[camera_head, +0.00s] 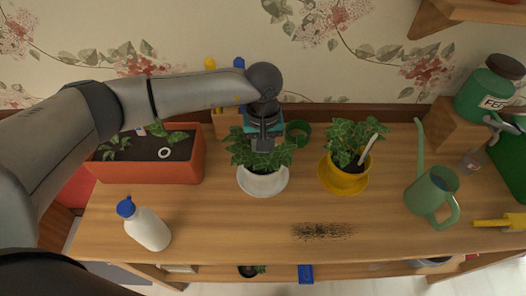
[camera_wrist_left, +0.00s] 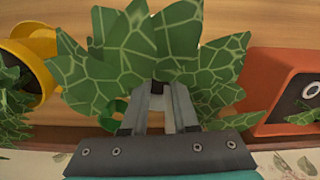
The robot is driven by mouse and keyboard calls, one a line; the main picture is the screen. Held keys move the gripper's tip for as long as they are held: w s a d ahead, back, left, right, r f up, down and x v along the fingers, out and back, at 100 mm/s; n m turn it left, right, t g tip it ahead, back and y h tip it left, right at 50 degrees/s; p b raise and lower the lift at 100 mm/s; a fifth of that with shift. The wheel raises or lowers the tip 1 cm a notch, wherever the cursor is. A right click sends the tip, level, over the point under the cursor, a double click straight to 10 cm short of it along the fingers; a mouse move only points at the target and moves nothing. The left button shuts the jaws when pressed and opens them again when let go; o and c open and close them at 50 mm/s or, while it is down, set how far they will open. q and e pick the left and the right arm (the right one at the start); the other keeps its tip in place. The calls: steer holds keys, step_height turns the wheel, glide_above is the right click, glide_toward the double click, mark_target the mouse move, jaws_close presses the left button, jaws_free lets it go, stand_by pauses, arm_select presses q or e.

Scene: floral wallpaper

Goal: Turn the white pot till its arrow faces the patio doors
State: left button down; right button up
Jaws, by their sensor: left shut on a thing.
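The white pot (camera_head: 263,186) stands on the wooden bench with a leafy, pale-veined plant (camera_head: 243,152) in it. My left gripper (camera_head: 265,140) reaches down from above into the plant and is shut on the pot. The leaves hide most of the grip and the pot's rim. In the left wrist view the closed fingers (camera_wrist_left: 167,100) are among the green leaves (camera_wrist_left: 135,60), with the pot mostly covered. No arrow shows on the visible part of the pot. The patio doors are not in view. My right gripper is not in view.
A yellow pot (camera_head: 342,181) stands just right of the white pot, and a terracotta planter (camera_head: 150,171) to its left. A white bottle (camera_head: 148,230) is front left, a green watering can (camera_head: 428,194) right. Spilled soil (camera_head: 323,231) marks the otherwise clear front.

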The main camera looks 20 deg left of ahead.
arm_select(q)
steer(key=shift+w+r, duration=0.1)
steer(key=shift+r, duration=0.15)
steer(key=shift+f+m+b, duration=0.15)
steer(key=shift+m+b, duration=1.35)
steer(key=shift+b, duration=0.2)
steer(key=shift+a+m+b, duration=0.15)
steer(key=shift+m+b, duration=3.25)
steer(key=shift+m, duration=0.4)
steer(key=shift+f+b, duration=0.1)
steer(key=shift+b, duration=0.4)
